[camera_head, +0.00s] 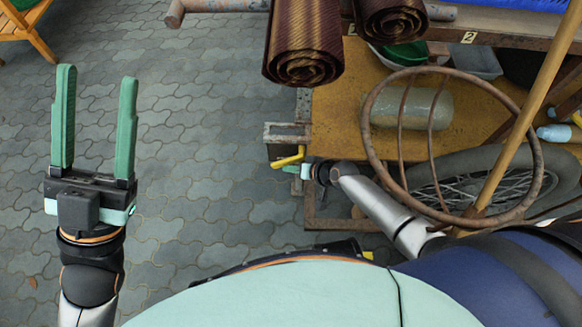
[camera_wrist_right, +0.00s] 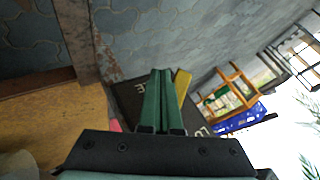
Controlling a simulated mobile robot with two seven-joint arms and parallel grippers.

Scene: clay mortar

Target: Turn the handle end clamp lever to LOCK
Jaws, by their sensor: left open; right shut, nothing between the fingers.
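The yellow clamp lever (camera_head: 288,159) sticks out below a grey metal clamp (camera_head: 285,133) at the left edge of the bench. In the right wrist view the lever (camera_wrist_right: 183,86) stands just right of my right gripper (camera_wrist_right: 160,72), whose green fingers are shut together and empty. I cannot tell whether they touch it. Behind them is a dark plate (camera_wrist_right: 128,98) with partly hidden white letters, "E" on the left and "LO" on the right. In the head view my right gripper (camera_head: 291,169) is small beside the lever. My left gripper (camera_head: 97,75) is open and empty, far left.
Rolled striped fabric (camera_head: 305,65) hangs above the wooden bench (camera_head: 335,110). A rusty hoop (camera_head: 372,90), a glass jar (camera_head: 405,108) and a wheel (camera_head: 490,180) are around my right arm. The paved floor (camera_head: 200,150) between my arms is clear.

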